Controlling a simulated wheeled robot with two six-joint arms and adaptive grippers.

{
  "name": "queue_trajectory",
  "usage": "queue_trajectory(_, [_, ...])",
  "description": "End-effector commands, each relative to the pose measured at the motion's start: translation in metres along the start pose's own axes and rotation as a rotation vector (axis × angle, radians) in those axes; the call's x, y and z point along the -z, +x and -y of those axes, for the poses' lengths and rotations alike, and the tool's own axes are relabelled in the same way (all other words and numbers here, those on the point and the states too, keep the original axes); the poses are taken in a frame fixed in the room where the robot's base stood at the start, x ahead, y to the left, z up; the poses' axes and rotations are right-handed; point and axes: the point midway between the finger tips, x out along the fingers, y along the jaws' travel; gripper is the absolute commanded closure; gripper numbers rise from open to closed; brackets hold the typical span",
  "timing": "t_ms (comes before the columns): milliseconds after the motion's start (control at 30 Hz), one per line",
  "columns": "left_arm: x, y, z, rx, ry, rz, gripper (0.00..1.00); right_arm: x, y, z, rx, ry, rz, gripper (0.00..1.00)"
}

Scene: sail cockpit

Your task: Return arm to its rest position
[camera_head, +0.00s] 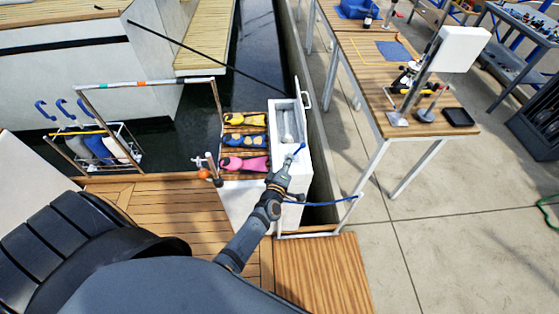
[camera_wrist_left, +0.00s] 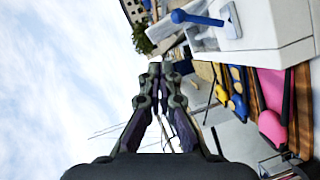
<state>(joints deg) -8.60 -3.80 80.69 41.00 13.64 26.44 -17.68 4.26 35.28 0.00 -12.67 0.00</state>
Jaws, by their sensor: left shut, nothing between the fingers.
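My left arm reaches up from the bottom middle of the head view. Its gripper (camera_head: 284,168) is over the near end of an open white locker (camera_head: 279,157). In the left wrist view the gripper's fingers (camera_wrist_left: 158,76) meet at the tips, with nothing between them and sky behind. A small blue handle (camera_head: 298,150) shows just beyond the gripper. In the wrist view the blue handle (camera_wrist_left: 196,18) stands on the white locker (camera_wrist_left: 262,30), apart from the fingers. My right gripper is not in view.
Yellow, blue and pink fin-like items (camera_head: 244,163) lie on a slatted wooden shelf beside the locker. A blue rope (camera_head: 325,203) runs right at the deck edge. A rail (camera_head: 150,84) stands left. A wooden table (camera_head: 395,85) is beyond the gap, with clear floor before it.

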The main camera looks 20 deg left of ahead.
Motion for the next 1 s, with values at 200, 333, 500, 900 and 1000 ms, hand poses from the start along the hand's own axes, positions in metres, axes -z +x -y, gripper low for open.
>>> queue_trajectory(200, [-0.001,-0.019,-0.003,0.0,-0.001,0.001,1.0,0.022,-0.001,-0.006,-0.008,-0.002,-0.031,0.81])
queue_trajectory(333, [-0.001,-0.021,-0.003,0.0,0.0,0.001,1.0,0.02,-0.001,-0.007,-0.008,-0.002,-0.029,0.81])
queue_trajectory(500, [-0.001,-0.021,-0.003,0.0,0.0,0.001,1.0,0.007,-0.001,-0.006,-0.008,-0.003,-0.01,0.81])
queue_trajectory(900, [-0.018,-0.028,0.04,0.065,0.095,0.057,1.0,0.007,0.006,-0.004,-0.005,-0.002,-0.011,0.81])
queue_trajectory(1000, [-0.044,-0.048,0.112,0.171,0.263,0.162,1.0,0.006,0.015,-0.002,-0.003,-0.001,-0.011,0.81])
